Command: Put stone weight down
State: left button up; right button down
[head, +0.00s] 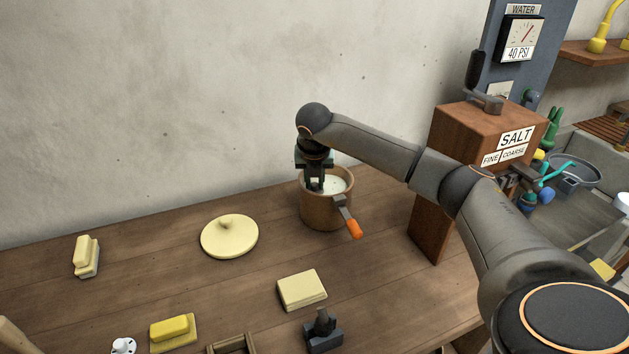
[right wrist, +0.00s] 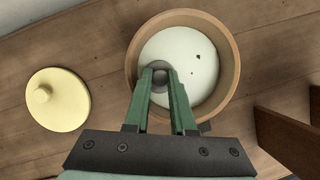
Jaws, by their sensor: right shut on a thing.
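My right gripper (head: 315,184) reaches down into the mouth of a brown crock (head: 326,212) on the wooden table. In the right wrist view its green fingers (right wrist: 160,76) are shut on the stone weight (right wrist: 180,104), a grey round piece with a small knob between the fingertips. The weight is over or on the white contents (right wrist: 200,62) inside the crock (right wrist: 232,70), toward its left side. The fingers hide part of the weight, and I cannot tell whether it touches the contents. My left gripper is not in view.
A pale round lid (head: 230,240) lies left of the crock. An orange-handled tool (head: 352,225) is at the crock's front right. A wooden salt box (head: 470,130) stands to the right. Pale and yellow blocks (head: 302,290) and a dark object (head: 323,334) are in front.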

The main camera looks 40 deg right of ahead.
jog(key=shift+f, duration=0.3)
jog(key=shift+f, duration=0.2)
jog(key=c, duration=1)
grip_release()
jog(key=b+v, duration=0.1)
jog(key=v, duration=1.1)
jog(key=shift+r, duration=0.2)
